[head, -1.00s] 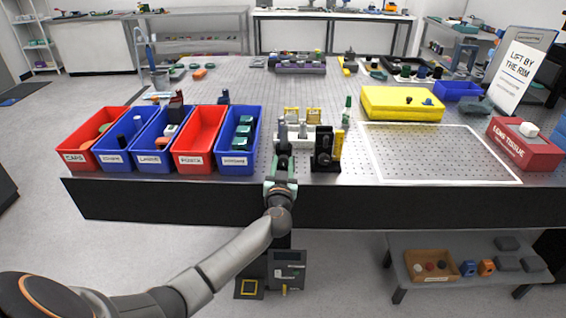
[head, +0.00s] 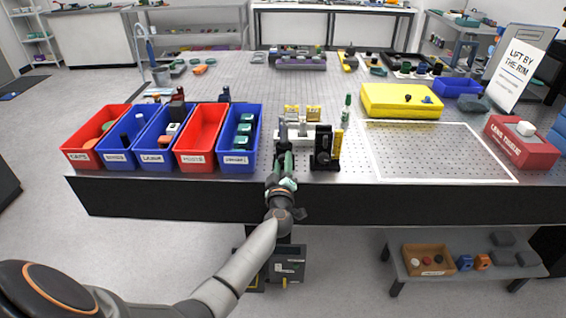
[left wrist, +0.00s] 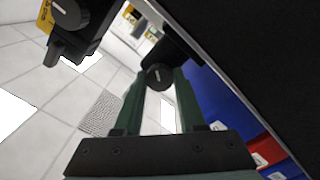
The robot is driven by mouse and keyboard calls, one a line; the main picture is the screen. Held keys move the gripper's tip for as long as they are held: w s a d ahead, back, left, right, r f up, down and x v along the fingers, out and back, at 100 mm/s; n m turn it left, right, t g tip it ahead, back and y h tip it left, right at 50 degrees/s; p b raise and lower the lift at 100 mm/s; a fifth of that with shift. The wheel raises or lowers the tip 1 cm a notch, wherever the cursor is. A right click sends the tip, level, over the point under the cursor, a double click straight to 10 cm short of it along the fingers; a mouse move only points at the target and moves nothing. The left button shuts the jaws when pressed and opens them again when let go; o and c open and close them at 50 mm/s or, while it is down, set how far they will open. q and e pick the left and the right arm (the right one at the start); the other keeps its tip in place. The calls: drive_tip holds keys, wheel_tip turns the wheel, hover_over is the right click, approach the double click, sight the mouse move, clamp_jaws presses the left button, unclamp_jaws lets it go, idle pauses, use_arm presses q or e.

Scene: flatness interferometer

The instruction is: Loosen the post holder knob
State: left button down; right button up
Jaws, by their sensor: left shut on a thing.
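The post holder knob (left wrist: 159,76) is a small dark round knob with a pale line on its face. In the left wrist view it sits between the tips of my left gripper's green fingers (left wrist: 158,85), which are shut on it. In the head view my left gripper (head: 284,150) reaches to a slim dark post holder (head: 283,132) near the table's front edge. The knob is hidden there behind the fingers. My right gripper is in neither view.
A black holder (head: 323,150) with a yellow piece (head: 338,143) stands close to the right of my gripper. A blue bin (head: 238,166) stands close to the left. A white-outlined area (head: 435,150) farther right is clear.

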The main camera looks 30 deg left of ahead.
use_arm(q)
drive_tip(key=n+b, duration=0.1)
drive_tip(key=n, duration=0.5)
drive_tip(key=shift+f, duration=0.1)
drive_tip(key=shift+n, duration=0.4)
drive_tip(key=c, duration=0.5)
unclamp_jaws()
drive_tip(key=shift+s+d, duration=0.1)
